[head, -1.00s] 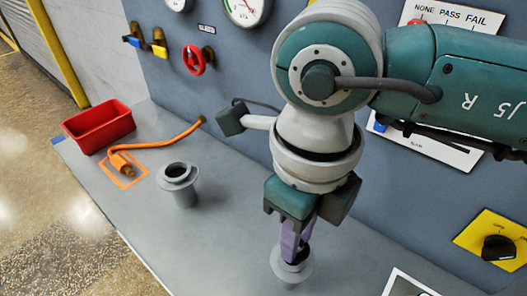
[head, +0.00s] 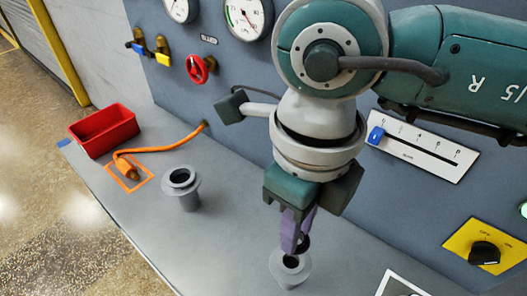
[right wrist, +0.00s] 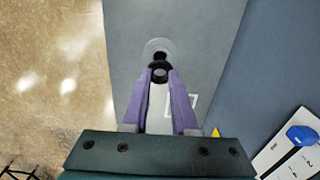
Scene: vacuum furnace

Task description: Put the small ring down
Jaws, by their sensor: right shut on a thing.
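The small ring (head: 304,243) is dark and sits between the purple fingertips of my right gripper (head: 295,248). My right gripper is shut on it, pointing down. In the right wrist view, the ring (right wrist: 160,78) shows between the fingertips (right wrist: 160,72). Just below the fingertips in the head view is a grey flanged cylinder (head: 291,274) with a dark opening, standing on the bench; it also shows in the right wrist view (right wrist: 151,46). I cannot tell whether the ring touches it. My left gripper is not in view.
A second grey flanged cylinder (head: 188,203) stands upright on the grey bench (head: 225,240). A red bin (head: 120,131) and an orange hose (head: 165,148) lie farther left. The panel wall behind carries gauges, a red valve wheel (head: 197,69) and a yellow-plated knob (head: 484,254).

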